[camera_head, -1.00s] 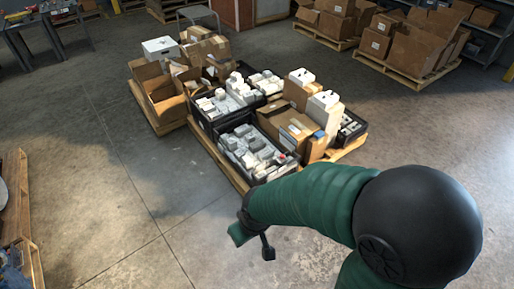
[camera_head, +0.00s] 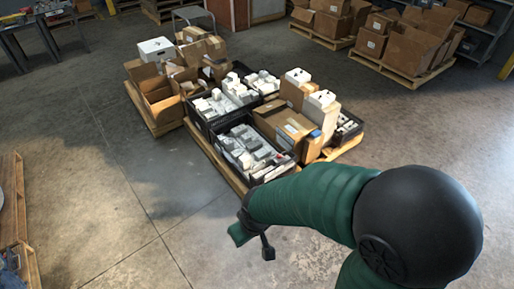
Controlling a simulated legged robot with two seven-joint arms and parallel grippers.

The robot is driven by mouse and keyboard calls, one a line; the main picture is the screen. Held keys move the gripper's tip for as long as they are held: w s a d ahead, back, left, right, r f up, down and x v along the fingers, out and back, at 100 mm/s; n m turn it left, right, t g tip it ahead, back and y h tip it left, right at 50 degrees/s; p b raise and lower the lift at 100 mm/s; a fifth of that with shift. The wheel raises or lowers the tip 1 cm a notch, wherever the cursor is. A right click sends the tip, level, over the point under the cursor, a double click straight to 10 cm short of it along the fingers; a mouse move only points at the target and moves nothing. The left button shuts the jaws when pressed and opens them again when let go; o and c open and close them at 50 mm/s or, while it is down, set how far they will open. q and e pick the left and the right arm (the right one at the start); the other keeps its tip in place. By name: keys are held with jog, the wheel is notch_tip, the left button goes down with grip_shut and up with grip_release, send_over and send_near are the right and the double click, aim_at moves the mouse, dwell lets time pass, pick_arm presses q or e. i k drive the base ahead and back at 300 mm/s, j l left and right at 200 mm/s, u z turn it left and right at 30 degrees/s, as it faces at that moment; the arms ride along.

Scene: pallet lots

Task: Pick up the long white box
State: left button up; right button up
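A white box (camera_head: 157,49) sits at the back left of the pallet goods, on top of brown cartons. Two smaller white boxes, one farther back (camera_head: 298,76) and one nearer (camera_head: 321,98), sit on cartons at the right. Several small white boxes (camera_head: 245,148) fill the black crates. I cannot tell which of these is the long white box. My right gripper (camera_head: 254,244) hangs in front of the pallet, its two fingers apart with nothing visible between them. It is apart from all the boxes. My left gripper is out of view.
The wooden pallet (camera_head: 228,174) carries black crates (camera_head: 279,172) and cartons. Another loaded pallet (camera_head: 402,73) and shelves stand at the back right. A pallet edge (camera_head: 14,205) shows at the left. The concrete floor (camera_head: 110,190) at the front left is clear.

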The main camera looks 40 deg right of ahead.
aim_at(253, 146)
jog(key=i+z, duration=0.1)
jog(key=z, duration=0.35)
jog(key=i+z, duration=0.15)
jog(key=z, duration=0.3)
jog(key=i+j+z, duration=0.1)
jog(key=z, duration=0.35)
jog(key=i+j+z, duration=0.25)
jog(key=i+j, duration=0.15)
jog(key=j, duration=0.15)
jog(key=i+j+z, duration=0.15)
jog(key=j, duration=0.2)
jog(key=i+j+z, duration=0.25)
jog(key=i+j, duration=0.15)
jog(key=j, duration=0.25)
jog(key=i+j+z, duration=0.15)
jog(key=j, duration=0.25)
jog(key=i+j+z, duration=0.15)
jog(key=j, duration=0.2)
jog(key=j+z, duration=0.15)
jog(key=j, duration=0.25)
jog(key=i+j, duration=0.25)
jog(key=j, duration=0.2)
jog(key=i+j, duration=0.2)
jog(key=j, duration=0.2)
jog(key=i+j, duration=0.25)
jog(key=j, duration=0.2)
jog(key=i+j, duration=0.2)
jog(key=j, duration=0.25)
